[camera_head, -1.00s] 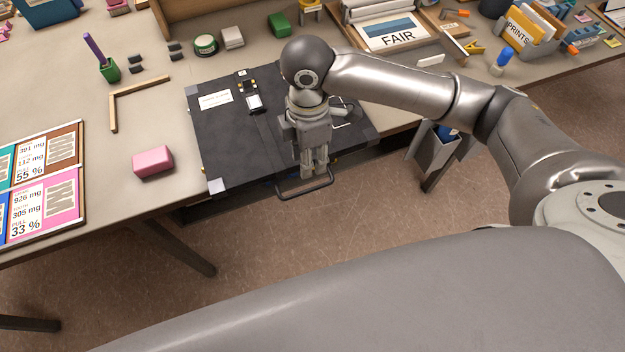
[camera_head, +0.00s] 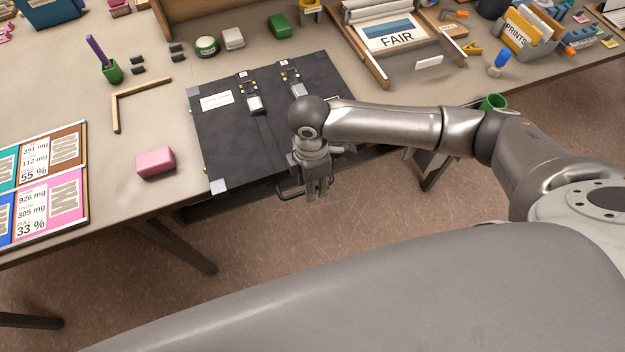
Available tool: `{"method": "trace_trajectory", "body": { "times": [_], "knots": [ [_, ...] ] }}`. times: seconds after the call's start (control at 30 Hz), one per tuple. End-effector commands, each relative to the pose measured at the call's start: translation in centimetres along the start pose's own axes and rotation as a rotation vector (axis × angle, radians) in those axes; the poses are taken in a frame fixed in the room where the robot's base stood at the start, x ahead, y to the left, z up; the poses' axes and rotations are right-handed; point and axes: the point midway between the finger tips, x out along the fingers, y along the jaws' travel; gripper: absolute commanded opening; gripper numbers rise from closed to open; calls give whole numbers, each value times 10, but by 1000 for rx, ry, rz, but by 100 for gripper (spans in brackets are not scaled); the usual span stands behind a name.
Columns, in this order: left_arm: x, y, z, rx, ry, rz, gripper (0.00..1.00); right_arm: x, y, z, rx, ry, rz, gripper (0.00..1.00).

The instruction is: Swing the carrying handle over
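A flat black case (camera_head: 230,145) lies on the table with its front edge at the table's front edge. A white label (camera_head: 217,99) and two latches, one at left (camera_head: 254,104) and one at right (camera_head: 297,88), are on its top. The dark carrying handle (camera_head: 288,194) sticks out from the case's front side, over the floor. My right gripper (camera_head: 318,192) points down at the handle, covering its right part. Its fingers look close together; whether they touch or grip the handle cannot be seen. My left gripper is not in view.
A pink block (camera_head: 155,163) and a wooden corner piece (camera_head: 130,98) lie left of the case. Open floor (camera_head: 270,240) lies before the table.

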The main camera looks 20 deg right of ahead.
Motion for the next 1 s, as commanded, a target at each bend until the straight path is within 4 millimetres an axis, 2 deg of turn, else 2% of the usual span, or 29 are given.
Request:
{"method": "trace_trajectory", "body": {
  "times": [0.17, 0.4, 0.63, 1.0],
  "knots": [
    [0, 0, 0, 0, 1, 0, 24, 0, 0, 0, 0, 0, 0, 31],
    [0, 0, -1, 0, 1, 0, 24, 0, 0, 0, 0, 0, 0, 0],
    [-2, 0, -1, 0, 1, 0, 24, -2, 0, 0, 1, 0, -6, 0],
    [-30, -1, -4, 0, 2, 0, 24, -11, 5, 0, 4, -4, -189, 0]
  ]
}}
